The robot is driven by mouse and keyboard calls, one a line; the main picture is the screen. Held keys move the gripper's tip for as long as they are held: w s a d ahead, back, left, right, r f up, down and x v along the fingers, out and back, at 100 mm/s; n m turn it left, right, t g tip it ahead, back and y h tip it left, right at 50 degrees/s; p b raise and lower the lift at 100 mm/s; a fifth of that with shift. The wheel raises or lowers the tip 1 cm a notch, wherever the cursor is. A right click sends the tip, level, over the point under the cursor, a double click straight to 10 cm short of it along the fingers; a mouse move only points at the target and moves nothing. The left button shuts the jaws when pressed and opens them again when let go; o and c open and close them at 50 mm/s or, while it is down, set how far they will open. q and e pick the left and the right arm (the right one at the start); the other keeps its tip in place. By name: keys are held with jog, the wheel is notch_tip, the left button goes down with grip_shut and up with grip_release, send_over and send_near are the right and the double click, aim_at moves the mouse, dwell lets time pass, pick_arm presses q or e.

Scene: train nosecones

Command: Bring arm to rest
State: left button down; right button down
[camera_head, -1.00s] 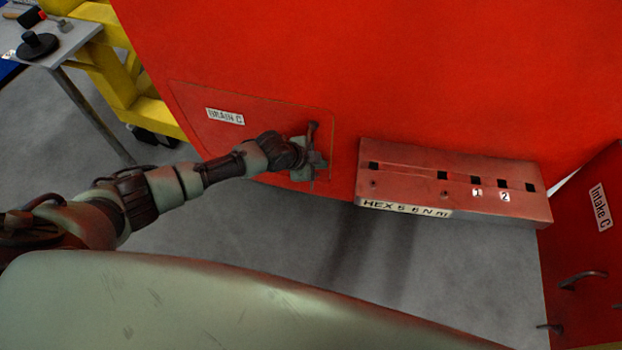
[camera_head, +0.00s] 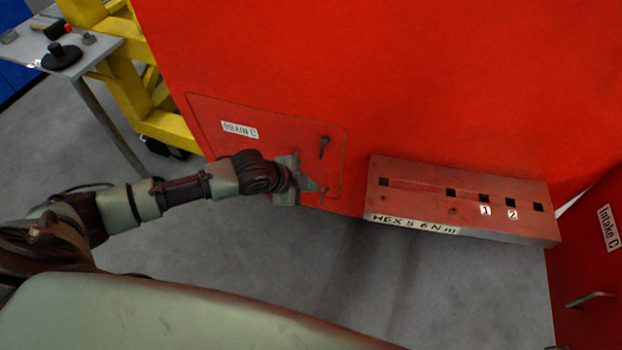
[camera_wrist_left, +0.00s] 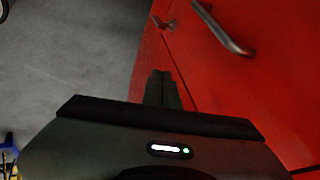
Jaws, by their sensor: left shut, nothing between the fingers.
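My left arm (camera_head: 190,187) reaches in from the left in the head view. Its gripper (camera_head: 312,186) is in front of the lower edge of the red panel labelled "DRAIN C" (camera_head: 240,130). In the left wrist view the gripper fingers (camera_wrist_left: 162,88) are together and empty. A dark handle (camera_head: 324,147) on the panel is above and right of the gripper. A handle also shows in the left wrist view (camera_wrist_left: 225,32), apart from the fingers. My right gripper is not in view.
A red block labelled "HEX 5 6 N m" (camera_head: 460,190) with several square holes juts out to the right. A red panel labelled "Intake C" (camera_head: 590,260) is at far right. A grey table (camera_head: 100,55) and yellow frame (camera_head: 165,125) stand at upper left. Grey floor below is clear.

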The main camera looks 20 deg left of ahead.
pick_arm(q)
jog(key=s+a+f+n+y+b, duration=0.15)
jog(key=s+a+f+n, duration=0.25)
jog(key=f, duration=0.9)
jog(key=s+a+f+n+y, duration=0.2)
jog(key=s+a+f+n, duration=0.2)
jog(key=f, duration=0.8)
jog(key=s+f+n+g, duration=0.1)
jog(key=s+f, duration=0.4)
jog(key=s, duration=0.6)
jog(key=s+d+f+n+g, duration=0.1)
jog(key=s+f, duration=0.4)
jog(key=s, duration=0.7)
jog(key=s+d+f+n+g, duration=0.1)
jog(key=s+f+n+g, duration=0.2)
jog(key=s, duration=0.9)
notch_tip(320, 180, down, 3)
jog(key=shift+d+r+y, duration=0.1)
jog(key=shift+d+y, duration=0.05)
jog(key=shift+y, duration=0.2)
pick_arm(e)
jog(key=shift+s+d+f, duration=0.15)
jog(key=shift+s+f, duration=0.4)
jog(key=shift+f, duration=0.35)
